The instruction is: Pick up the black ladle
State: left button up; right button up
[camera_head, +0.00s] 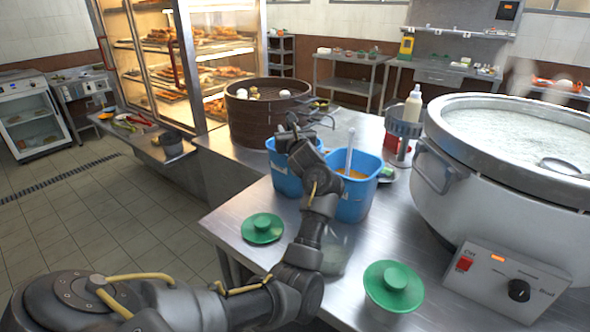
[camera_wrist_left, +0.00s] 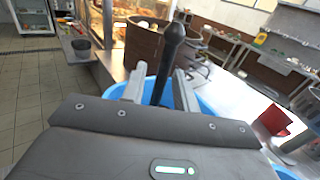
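The black ladle's upright handle (camera_wrist_left: 165,62) with a round knob on top shows in the left wrist view. It rises from a blue bucket (camera_wrist_left: 213,103); the ladle's lower end is hidden. My left gripper (camera_wrist_left: 158,90) is open, with one finger on each side of the handle and a visible gap beside it. In the head view my left gripper (camera_head: 298,142) is over the left blue bucket (camera_head: 284,183), and my arm hides much of it. My right gripper is not in view.
A second blue bucket (camera_head: 357,200) with a pale handle stands close on the right. A large white congee pot (camera_head: 432,205) is farther right. A brown steamer (camera_head: 262,125) stands behind. Green lids (camera_head: 262,228) are near the steel counter's (camera_head: 230,212) front.

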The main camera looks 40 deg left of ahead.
pick_arm(q)
jog(key=shift+s+d, duration=0.1)
grip_shut()
